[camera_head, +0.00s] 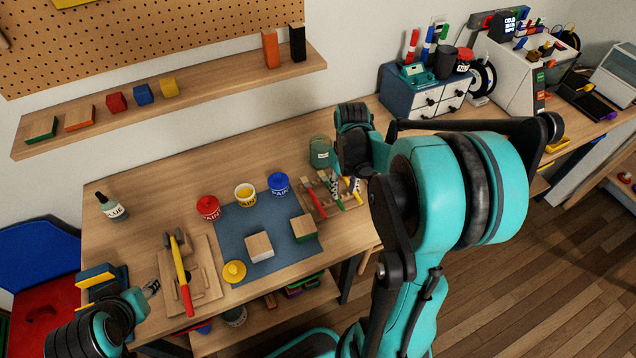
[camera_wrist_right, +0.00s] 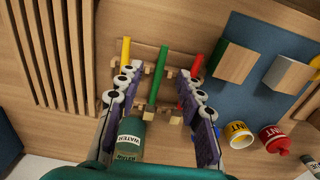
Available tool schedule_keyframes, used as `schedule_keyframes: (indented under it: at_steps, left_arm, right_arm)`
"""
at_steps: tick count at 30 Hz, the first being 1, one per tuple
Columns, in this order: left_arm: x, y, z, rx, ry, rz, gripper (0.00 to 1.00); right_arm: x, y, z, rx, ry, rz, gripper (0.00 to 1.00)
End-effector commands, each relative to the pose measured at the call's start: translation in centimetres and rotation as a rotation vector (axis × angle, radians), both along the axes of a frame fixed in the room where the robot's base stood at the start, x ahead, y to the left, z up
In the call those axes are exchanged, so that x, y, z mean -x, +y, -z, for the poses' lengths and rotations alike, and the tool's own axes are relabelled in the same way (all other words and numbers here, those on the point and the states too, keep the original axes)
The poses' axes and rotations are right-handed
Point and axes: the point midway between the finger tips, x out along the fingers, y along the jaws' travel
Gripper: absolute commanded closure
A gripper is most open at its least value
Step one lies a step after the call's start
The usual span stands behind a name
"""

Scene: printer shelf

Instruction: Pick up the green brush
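The green brush (camera_wrist_right: 159,72) lies in a wooden brush holder on the table, between a yellow brush (camera_wrist_right: 125,52) and a red brush (camera_wrist_right: 196,66). My right gripper (camera_wrist_right: 156,80) is open, with one finger on each side of the green brush and visible gaps to it. In the head view the green brush (camera_head: 339,200) shows under my right gripper (camera_head: 345,187), and my arm hides part of the holder (camera_head: 312,208). My left gripper (camera_head: 152,288) is at the table's left front, near a yellow-handled hammer; its opening is unclear.
A water jar (camera_head: 320,152) stands behind the brush holder. A blue mat (camera_head: 230,220) left of it bears blocks and a yellow lid, with red, yellow and blue paint pots (camera_head: 279,184) along its far edge. The hammer (camera_head: 180,273) lies on a wooden board.

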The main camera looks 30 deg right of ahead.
Motion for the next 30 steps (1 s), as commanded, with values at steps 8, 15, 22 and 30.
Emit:
schedule_keyframes:
  at_steps: [8,15,22,30]
  left_arm:
    - [0.0,0.0,1.6,0.0,0.0,0.0,0.6]
    - [0.0,0.0,3.0,0.0,0.0,0.0,0.6]
    - [0.0,0.0,3.0,0.0,0.0,0.0,0.6]
    - [0.0,0.0,3.0,0.0,0.0,0.0,0.6]
  right_arm:
    - [0.2,0.2,3.7,0.0,-0.001,0.0,0.63]
    - [0.4,0.4,7.0,0.001,-0.001,0.0,0.63]
    - [0.4,0.4,7.2,0.001,-0.001,0.0,0.63]
    - [0.4,0.4,7.2,0.001,-0.002,0.0,1.0]
